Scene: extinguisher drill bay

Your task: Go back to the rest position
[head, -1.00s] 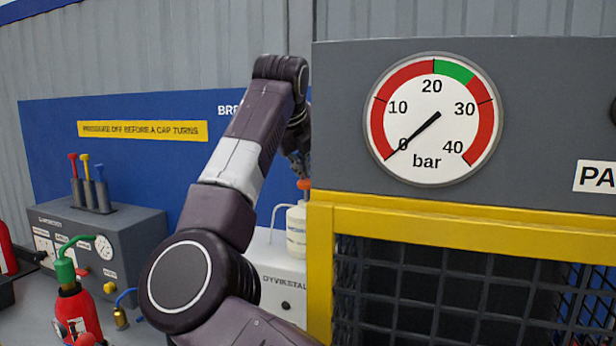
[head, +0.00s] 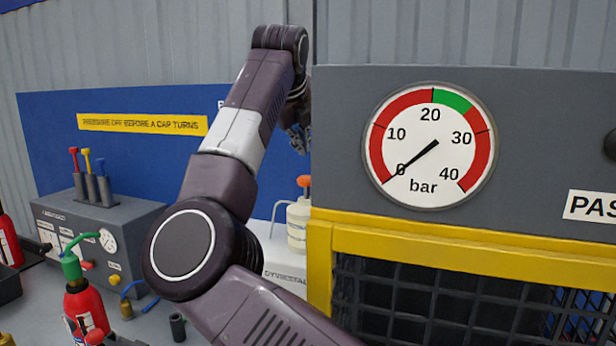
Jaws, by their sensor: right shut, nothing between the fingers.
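My right arm reaches up from the bottom of the head view. My right gripper (head: 298,138) hangs at the far end of it, partly hidden by the arm and the grey gauge panel's edge. Its fingers are shut and empty, above and apart from a white bottle with an orange cap (head: 304,182). The bottle (head: 297,226) stands upright beside the yellow frame. My left gripper is not in view.
A gauge (head: 430,145) with its needle near 0 sits on a grey panel above a yellow-framed mesh cage (head: 440,255) at right. At left are a grey console (head: 140,217) and a red extinguisher (head: 86,309) with a green hose fitting. A dark cylinder (head: 177,327) stands on the bench.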

